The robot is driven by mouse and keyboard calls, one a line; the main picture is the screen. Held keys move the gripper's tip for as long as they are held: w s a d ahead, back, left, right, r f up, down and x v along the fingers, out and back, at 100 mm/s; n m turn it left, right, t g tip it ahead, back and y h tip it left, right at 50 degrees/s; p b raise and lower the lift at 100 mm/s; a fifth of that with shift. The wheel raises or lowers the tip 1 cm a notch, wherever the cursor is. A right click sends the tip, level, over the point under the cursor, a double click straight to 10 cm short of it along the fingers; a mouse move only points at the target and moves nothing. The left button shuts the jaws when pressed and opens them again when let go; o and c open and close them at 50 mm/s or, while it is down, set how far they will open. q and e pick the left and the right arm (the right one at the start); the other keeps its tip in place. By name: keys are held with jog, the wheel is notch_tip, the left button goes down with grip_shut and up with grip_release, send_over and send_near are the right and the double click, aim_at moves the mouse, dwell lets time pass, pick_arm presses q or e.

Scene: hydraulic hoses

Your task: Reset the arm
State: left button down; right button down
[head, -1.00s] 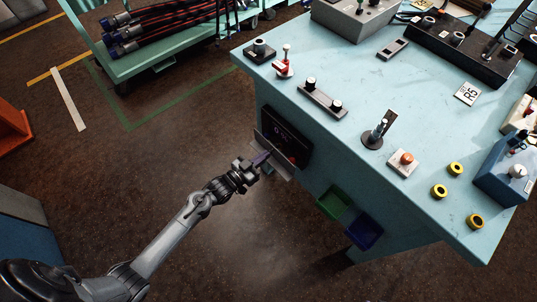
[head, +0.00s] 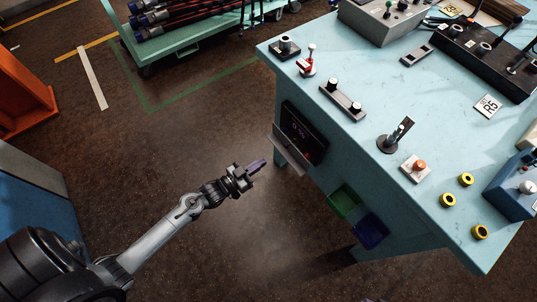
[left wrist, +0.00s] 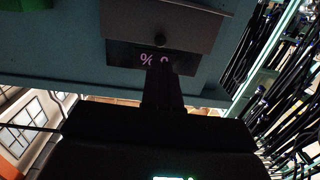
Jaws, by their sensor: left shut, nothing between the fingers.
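My left arm comes in from the lower left in the head view. My left gripper (head: 258,165) is shut and empty, over the brown floor just left of the teal workbench (head: 300,98). A dark display panel (head: 304,131) with lit figures is set in the bench's side, with a grey flap (head: 289,156) below it. The gripper is apart from the flap. In the left wrist view, the dark fingers (left wrist: 162,85) point toward the display (left wrist: 152,59). My right gripper is not in view.
Green (head: 343,201) and blue (head: 371,231) bins hang on the bench side. The bench top holds controls, a red-handled lever (head: 308,63) and yellow rings (head: 448,199). A teal cart (head: 190,47) with hoses stands behind. An orange object (head: 22,90) is at the left. Floor between is clear.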

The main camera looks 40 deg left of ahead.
pick_arm(q)
jog(key=p+v, duration=0.1)
jog(key=v, duration=0.4)
jog(key=s+d+r+n+g+y+p, duration=0.1)
jog(key=d+r+g+y+p, duration=0.15)
jog(key=d+r, duration=0.65)
jog(key=s+a+r+g+y, duration=0.1)
jog(key=s+r+g, duration=0.1)
jog(key=s+g, duration=0.4)
jog(key=s+a+r+g+y, duration=0.1)
jog(key=s+a+r+g, duration=0.1)
jog(key=s+g, duration=0.45)
notch_tip(320, 180, up, 37)
jog(key=t+p, duration=0.2)
jog(key=p, duration=3.5)
jog(key=shift+s+n+p, duration=0.3)
jog(key=shift+s+p, duration=0.05)
jog(key=shift+s, duration=0.1)
jog(key=shift+d+r, duration=0.1)
